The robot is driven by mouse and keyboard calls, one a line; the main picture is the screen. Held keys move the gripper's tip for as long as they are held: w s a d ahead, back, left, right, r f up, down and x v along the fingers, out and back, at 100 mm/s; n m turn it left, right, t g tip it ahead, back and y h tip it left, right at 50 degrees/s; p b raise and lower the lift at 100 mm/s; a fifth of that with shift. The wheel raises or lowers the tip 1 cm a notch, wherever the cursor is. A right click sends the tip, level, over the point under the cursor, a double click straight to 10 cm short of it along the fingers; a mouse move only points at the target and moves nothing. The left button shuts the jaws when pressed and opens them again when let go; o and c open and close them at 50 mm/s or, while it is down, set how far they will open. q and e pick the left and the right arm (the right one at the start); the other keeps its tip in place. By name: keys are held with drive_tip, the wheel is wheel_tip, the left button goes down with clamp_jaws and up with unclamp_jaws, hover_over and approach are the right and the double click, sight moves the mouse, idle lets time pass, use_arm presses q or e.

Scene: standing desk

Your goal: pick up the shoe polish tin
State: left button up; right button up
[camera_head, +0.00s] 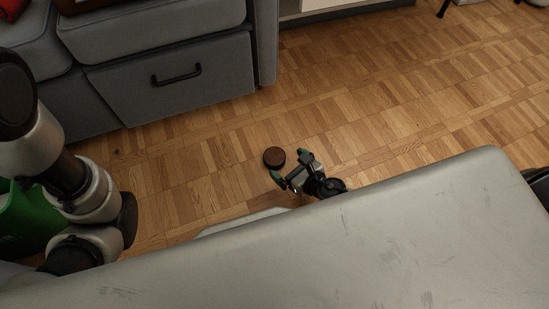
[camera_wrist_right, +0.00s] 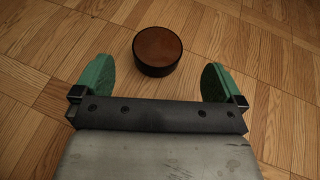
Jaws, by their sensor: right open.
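The shoe polish tin (camera_head: 274,157) is a small round, dark tin with a brown top. It lies flat on the parquet floor, beyond the far edge of the desk in the head view. My right gripper (camera_head: 290,167) is open just beside it, on the near right side. In the right wrist view the tin (camera_wrist_right: 157,50) is ahead of the green fingertips (camera_wrist_right: 157,80), roughly centred between them and not touching either. Nothing is between the fingers. My left arm shows at the left of the head view, but its gripper is not in view.
The pale grey desk top (camera_head: 400,240) fills the near part of the head view and hides part of my right arm. A grey sofa with a drawer (camera_head: 180,85) stands at the back left. A green bag (camera_head: 30,222) is at the left. The floor (camera_head: 390,110) around the tin is clear.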

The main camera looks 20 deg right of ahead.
sight(274, 156)
drive_tip(key=b+x, duration=0.1)
drive_tip(key=x, duration=0.1)
drive_tip(key=b+x, duration=0.1)
drive_tip(key=x, duration=0.1)
drive_tip(key=shift+w+a+f, duration=0.1)
drive_tip(key=shift+a+f, duration=0.1)
drive_tip(key=shift+f, duration=0.15)
drive_tip(key=shift+w+a, duration=0.1)
drive_tip(key=shift+w, duration=0.2)
drive_tip(key=c, duration=1)
drive_tip(key=shift+c, duration=0.6)
drive_tip(key=shift+r, duration=0.1)
